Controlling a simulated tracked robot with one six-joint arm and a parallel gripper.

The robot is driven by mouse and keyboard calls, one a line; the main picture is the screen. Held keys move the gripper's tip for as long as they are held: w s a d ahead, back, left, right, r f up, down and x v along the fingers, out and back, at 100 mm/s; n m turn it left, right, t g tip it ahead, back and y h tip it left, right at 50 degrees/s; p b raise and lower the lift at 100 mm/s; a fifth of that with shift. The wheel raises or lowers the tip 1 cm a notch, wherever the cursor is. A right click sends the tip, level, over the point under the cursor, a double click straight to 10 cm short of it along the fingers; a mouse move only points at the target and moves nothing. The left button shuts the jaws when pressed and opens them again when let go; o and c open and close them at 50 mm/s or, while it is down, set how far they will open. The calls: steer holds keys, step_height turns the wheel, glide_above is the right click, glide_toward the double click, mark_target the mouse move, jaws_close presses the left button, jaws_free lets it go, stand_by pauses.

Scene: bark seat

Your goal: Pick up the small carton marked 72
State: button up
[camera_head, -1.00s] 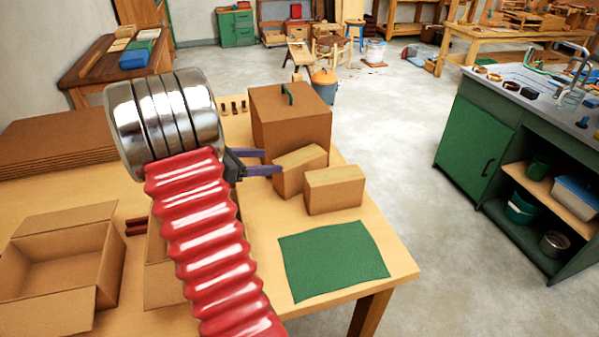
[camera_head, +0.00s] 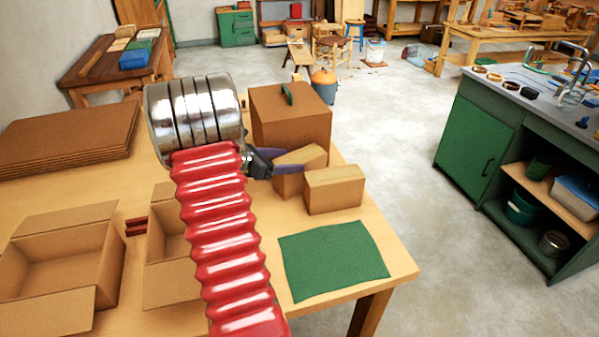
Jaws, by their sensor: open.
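Two small closed cartons stand side by side on the wooden table, the left carton (camera_head: 312,160) and the right carton (camera_head: 335,191). No number is legible on either, so I cannot tell which is marked 72. My gripper (camera_head: 292,159) has its dark purple fingers apart at the left carton. The lower finger overlaps its left part in the picture; I cannot tell whether the fingers touch it or straddle it. The ringed metal wrist and red ribbed sleeve of my arm hide part of the table.
A larger brown box (camera_head: 290,122) with a green handle stands just behind the cartons. A green mat (camera_head: 333,262) lies in front of them. Open boxes (camera_head: 62,260) stand at the left, with stacked cardboard (camera_head: 65,140) behind. The table's right edge is close to the right carton.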

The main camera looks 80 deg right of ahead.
steer(key=shift+x, duration=2.6)
steer(key=shift+s+a, duration=0.15)
steer(key=shift+r, duration=0.1)
steer(key=c, duration=1)
steer(key=shift+c, duration=0.2)
step_height(320, 180, up, 18)
glide_above(300, 160)
steer(key=d, duration=0.2)
steer(key=shift+w, duration=0.3)
